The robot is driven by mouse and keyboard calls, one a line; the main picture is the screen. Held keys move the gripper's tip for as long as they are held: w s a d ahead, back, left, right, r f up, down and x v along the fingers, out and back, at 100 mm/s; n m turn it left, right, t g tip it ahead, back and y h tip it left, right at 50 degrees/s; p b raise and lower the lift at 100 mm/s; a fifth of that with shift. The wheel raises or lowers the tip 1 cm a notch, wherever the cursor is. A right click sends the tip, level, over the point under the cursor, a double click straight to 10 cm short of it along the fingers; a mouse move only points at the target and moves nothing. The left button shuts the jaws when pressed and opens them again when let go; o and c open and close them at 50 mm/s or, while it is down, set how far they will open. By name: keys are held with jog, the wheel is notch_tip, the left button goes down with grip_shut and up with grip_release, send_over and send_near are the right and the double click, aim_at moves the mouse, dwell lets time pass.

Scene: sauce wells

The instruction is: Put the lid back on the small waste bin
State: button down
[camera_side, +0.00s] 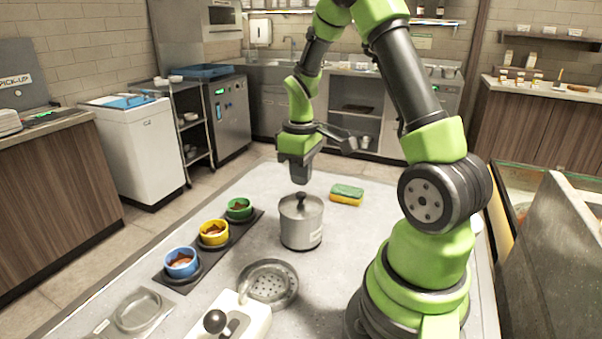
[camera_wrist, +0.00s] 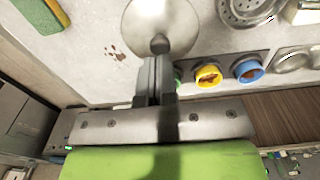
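The small waste bin (camera_side: 301,228) is a silver cylinder standing on the grey counter. A round metal lid (camera_side: 292,206) with a dark knob (camera_side: 301,197) sits on its top and looks level. In the wrist view the lid (camera_wrist: 160,16) is a pale disc, and it hides the bin body below. My gripper (camera_side: 300,182) points down just above the knob, with a small gap showing in the side view. In the wrist view my gripper's fingers (camera_wrist: 157,60) lie side by side, with nothing seen between them. The fingertips end close to the knob (camera_wrist: 160,44).
A dark tray (camera_side: 162,275) with green (camera_side: 238,209), yellow (camera_side: 214,233) and blue (camera_side: 181,263) sauce cups lies left of the bin. A perforated strainer (camera_side: 270,284) lies in front. A sponge (camera_side: 346,195) is behind right. Brown spots (camera_wrist: 115,52) mark the counter near the bin.

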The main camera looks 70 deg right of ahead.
jog(key=shift+f, duration=1.2)
dwell(0.5)
jog(key=shift+r, duration=0.1)
jog(key=shift+r, duration=3.45)
jog(key=shift+a+r, duration=0.25)
jog(key=s+a+r+m+t+y, duration=0.1)
jog(key=s+a+r+m+t, duration=0.1)
jog(key=s+a+r, duration=0.3)
jog(key=s+a+r+m+t+y, duration=0.1)
jog(key=s+a+r+t, duration=0.3)
jog(key=a, duration=0.9)
notch_tip(320, 180, up, 3)
jog(key=shift+s+f+m+t, duration=0.1)
jog(key=shift+s+m+t, duration=0.25)
jog(key=shift+m+t, duration=0.2)
